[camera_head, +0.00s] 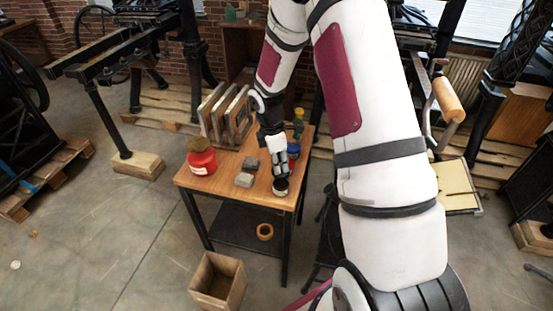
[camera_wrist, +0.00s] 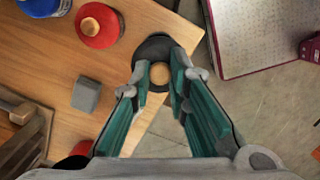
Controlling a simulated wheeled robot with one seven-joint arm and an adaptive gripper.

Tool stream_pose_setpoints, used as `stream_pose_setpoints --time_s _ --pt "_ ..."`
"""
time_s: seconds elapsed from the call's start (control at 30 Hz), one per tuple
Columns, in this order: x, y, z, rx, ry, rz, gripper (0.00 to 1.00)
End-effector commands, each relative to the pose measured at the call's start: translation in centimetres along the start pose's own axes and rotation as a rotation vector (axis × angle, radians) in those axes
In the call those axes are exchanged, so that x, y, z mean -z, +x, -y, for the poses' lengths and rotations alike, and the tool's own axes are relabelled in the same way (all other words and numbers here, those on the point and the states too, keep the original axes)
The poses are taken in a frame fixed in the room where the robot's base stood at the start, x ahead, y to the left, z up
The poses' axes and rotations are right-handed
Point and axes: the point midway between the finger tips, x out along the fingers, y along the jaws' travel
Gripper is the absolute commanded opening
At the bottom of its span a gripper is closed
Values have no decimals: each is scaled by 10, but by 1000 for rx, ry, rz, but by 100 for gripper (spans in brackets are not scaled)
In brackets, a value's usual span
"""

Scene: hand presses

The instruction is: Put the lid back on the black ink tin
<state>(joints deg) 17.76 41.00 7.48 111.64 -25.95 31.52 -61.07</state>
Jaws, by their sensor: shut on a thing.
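A tan knob (camera_wrist: 160,73) sits between the fingertips of my gripper (camera_wrist: 160,78) in the wrist view, and the fingers are shut on it. A dark round piece (camera_wrist: 153,46), apparently the black lid or tin, shows just beyond and around the knob. In the head view my gripper (camera_head: 279,171) points down at the small black tin (camera_head: 281,190) near the table's front right corner. My fingers hide part of it. I cannot tell whether the lid touches the tin or hangs above it.
A red tin with a tan knob (camera_wrist: 100,25) and a blue tin (camera_wrist: 44,7) stand close by. Grey blocks (camera_head: 244,180), a large red container (camera_head: 202,161) and framed panels (camera_head: 226,112) share the table (camera_head: 213,184). A wooden box (camera_head: 217,281) stands on the floor.

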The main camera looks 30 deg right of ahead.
Motion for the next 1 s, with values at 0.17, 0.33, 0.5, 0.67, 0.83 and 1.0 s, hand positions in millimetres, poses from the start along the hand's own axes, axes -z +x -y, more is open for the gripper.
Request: stream_pose_setpoints --time_s 0.17,0.33,0.5,0.67,0.83,1.0 --pt "4 18 -1 2 -2 1 1" --pt "5 32 -1 1 -2 1 0" --pt "7 44 -1 1 -1 0 0" --pt "8 49 0 1 -1 0 0" --pt "8 51 0 1 -1 0 0" --pt "8 51 0 0 -1 0 0"
